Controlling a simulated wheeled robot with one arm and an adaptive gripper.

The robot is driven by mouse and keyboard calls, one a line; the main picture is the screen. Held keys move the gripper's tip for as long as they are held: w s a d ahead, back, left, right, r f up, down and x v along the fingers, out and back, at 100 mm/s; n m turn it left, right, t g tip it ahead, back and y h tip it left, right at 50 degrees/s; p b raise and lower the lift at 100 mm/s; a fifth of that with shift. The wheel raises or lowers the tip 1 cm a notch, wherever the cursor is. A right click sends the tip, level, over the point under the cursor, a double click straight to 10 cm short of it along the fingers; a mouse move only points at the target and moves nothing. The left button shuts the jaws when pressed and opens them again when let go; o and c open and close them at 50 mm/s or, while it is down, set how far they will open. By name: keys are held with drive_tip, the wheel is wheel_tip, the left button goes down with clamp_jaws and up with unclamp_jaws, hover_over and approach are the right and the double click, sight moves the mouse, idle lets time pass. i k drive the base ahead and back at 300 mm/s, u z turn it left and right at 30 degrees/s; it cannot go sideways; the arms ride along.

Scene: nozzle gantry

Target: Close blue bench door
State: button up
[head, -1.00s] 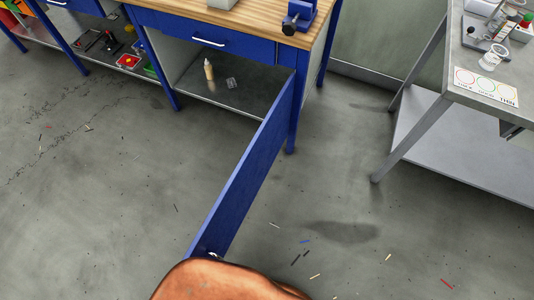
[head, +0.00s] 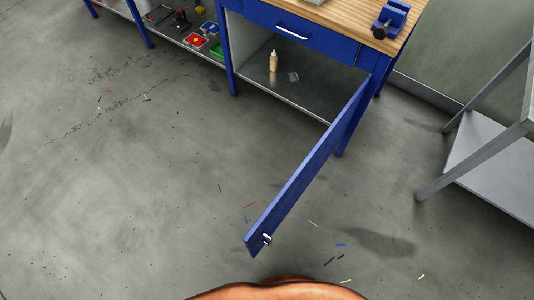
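The blue bench door (head: 308,168) stands wide open in the head view, swung out from the right side of the bench's cabinet towards me. Its small metal handle (head: 266,239) is near the free end, at the bottom of the door. The blue bench (head: 318,47) has a wooden top, and its open compartment shows a grey shelf floor (head: 310,103). My gripper is not in view. An orange-brown rounded shape at the bottom edge lies just in front of the door's free end; I cannot tell a gap from contact.
A bottle (head: 273,61) and a small clear item stand inside the compartment. A blue vise (head: 390,20) is on the bench top. A grey metal table (head: 490,150) is at the right. Small scraps lie on the floor (head: 120,190), which is otherwise clear at left.

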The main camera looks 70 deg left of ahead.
sight(261, 232)
drive_tip(key=u, duration=0.2)
drive_tip(key=k, duration=1.5)
drive_tip(key=u, duration=1.8)
drive_tip(key=i, duration=0.5)
drive_tip(key=u, duration=0.05)
